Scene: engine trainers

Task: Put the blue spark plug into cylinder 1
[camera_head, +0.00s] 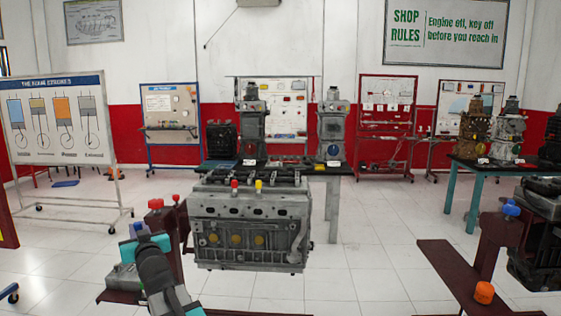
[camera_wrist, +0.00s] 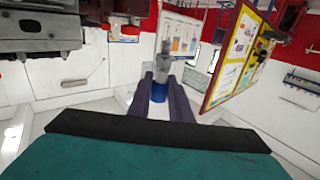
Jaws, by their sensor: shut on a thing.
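The blue spark plug shows in the wrist view as a grey metal body (camera_wrist: 163,66) with a blue band (camera_wrist: 159,93). My gripper (camera_wrist: 161,88) is shut on it, with dark fingers on both sides of the band. In the head view my arm reaches in from the bottom left, and a small blue spot (camera_head: 137,227) at its far end looks like the plug. It is left of the grey engine block (camera_head: 250,228), apart from it. A red piece (camera_head: 235,186) and a yellow piece (camera_head: 258,186) stand on the engine's top. I cannot tell which opening is cylinder 1.
A dark red stand with red knobs (camera_head: 155,204) is by my arm. Another dark red stand at the right carries a blue knob (camera_head: 511,208) and an orange knob (camera_head: 484,292). A table with engine models (camera_head: 333,130) stands behind the engine. White floor is open at right of centre.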

